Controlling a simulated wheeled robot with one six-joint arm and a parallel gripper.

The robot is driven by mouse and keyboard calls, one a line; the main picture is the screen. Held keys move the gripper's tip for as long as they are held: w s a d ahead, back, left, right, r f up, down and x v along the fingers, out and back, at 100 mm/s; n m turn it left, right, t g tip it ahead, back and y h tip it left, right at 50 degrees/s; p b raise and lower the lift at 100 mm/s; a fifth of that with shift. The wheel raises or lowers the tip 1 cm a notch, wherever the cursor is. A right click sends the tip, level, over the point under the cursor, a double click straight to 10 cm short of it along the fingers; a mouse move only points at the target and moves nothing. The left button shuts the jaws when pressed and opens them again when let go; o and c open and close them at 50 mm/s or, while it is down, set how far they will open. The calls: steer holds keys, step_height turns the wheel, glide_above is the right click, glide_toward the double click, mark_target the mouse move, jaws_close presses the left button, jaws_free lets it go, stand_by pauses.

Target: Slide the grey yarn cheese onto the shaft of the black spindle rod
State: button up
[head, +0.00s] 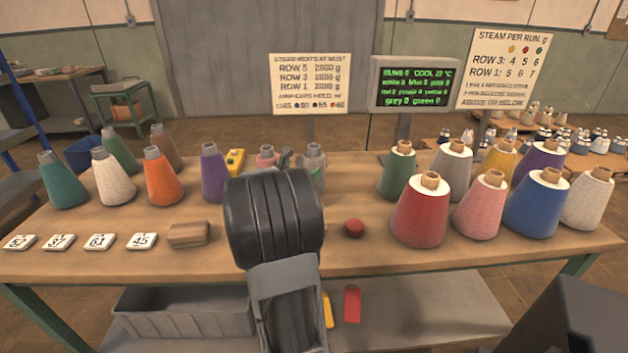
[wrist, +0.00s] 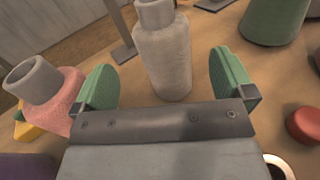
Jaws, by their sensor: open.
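A pale grey bottle-shaped yarn package (wrist: 162,60) with a grey tube on top stands upright on the table, most likely the grey yarn cheese. It also shows in the head view (head: 315,151), partly hidden behind my gripper. My gripper (wrist: 165,88) is open, its green pads to the left and right of this package in the wrist view, with a gap on each side. In the head view my black wrist hides most of the gripper. A larger grey cone (head: 453,169) with a brown core stands among the cones at right. I cannot make out the black spindle rod.
A pink package (wrist: 55,97) stands close to the left finger. A purple cone (head: 213,175) and a yellow object (head: 235,161) are farther left. A red round object (head: 354,228) lies right of my arm. Several cones crowd the right end; front centre-right table is mostly free.

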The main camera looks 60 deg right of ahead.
mark_target(314, 158)
steer(key=shift+n, duration=0.3)
steer(key=shift+w+d, duration=0.1)
steer(key=shift+d, duration=3.9)
steer(key=c, duration=1.2)
steer(key=shift+c, duration=0.5)
steer(key=shift+r, duration=0.1)
